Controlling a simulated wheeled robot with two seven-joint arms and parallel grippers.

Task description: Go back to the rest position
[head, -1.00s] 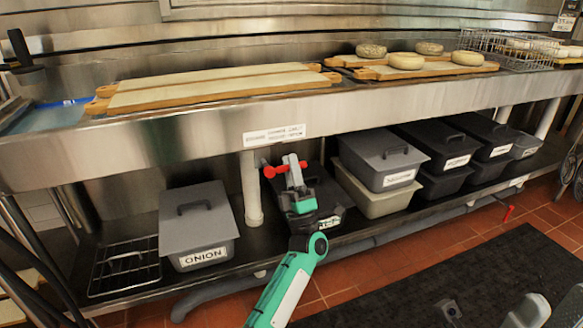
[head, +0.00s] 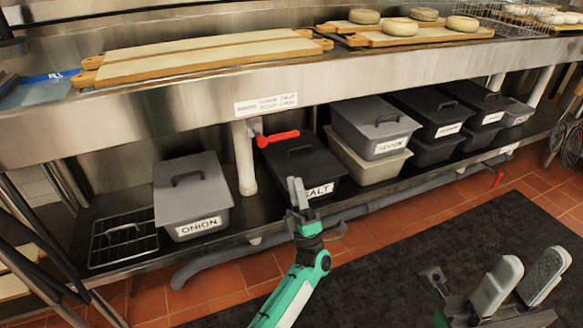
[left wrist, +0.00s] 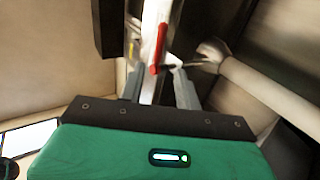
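My left gripper (head: 297,192) is in front of the lower shelf, below and clear of a red valve handle (head: 278,138). Its two fingers are apart with nothing held between them. In the left wrist view the left gripper (left wrist: 158,88) shows a gap between the fingers, with the red handle (left wrist: 161,42) beyond it. My right gripper (head: 518,285) is at the lower right of the head view, over the dark floor mat. Its two pale fingers are spread and empty.
A steel counter (head: 200,125) holds cutting boards (head: 200,58) and round bagels (head: 400,27). Below it, the lower shelf carries an onion bin (head: 190,195), a salt bin (head: 300,160) and several other lidded bins. The floor mat (head: 400,255) is open in front.

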